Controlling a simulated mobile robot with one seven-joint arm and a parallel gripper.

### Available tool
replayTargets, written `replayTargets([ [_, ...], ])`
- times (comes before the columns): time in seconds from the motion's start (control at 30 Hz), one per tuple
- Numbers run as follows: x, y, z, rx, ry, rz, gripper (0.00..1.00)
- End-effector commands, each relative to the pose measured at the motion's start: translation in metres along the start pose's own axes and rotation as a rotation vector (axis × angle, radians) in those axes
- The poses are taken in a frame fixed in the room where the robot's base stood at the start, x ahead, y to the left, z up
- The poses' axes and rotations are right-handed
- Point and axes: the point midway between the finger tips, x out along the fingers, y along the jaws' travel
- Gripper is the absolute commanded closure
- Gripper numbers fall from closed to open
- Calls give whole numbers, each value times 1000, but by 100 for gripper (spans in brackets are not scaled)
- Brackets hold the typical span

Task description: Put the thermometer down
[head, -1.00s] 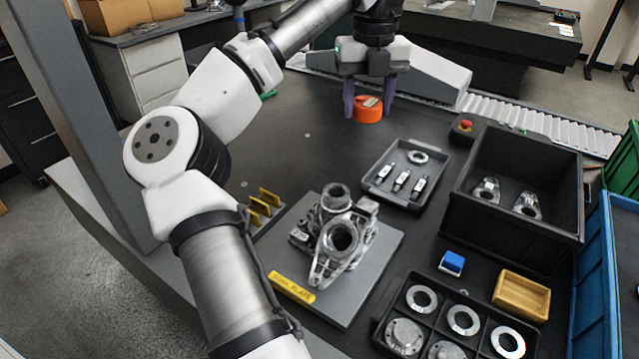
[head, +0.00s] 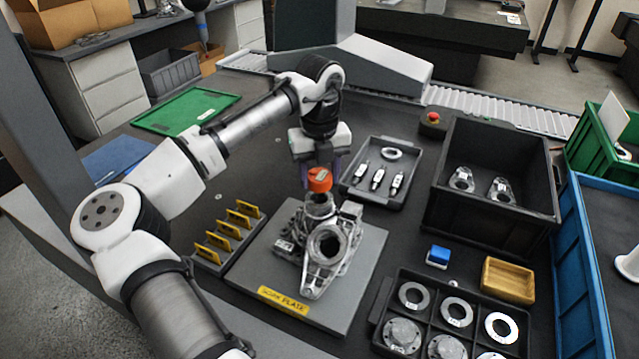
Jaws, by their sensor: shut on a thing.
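The thermometer (head: 319,179), a short orange-red round body with a small pale patch on top, is held in my gripper (head: 320,183). The purple fingers are shut on it from both sides. It is just above or at the upper ring of the grey metal casting (head: 326,243); I cannot tell whether the two touch. The casting lies on the grey scan plate (head: 262,268) with a yellow label. My gripper and the thermometer partly hide the back of the casting.
A dark tray (head: 350,190) with several small parts is just right of my gripper. Yellow upright plates (head: 227,228) stand left. Dark table near the green mat (head: 185,110) is clear.

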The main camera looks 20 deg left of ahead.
Motion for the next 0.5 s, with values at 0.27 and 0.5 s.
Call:
replayTargets([
  [0.27,31,0,0,1,1,0,76],
  [0.5,32,0,0,0,1,-1,76],
])
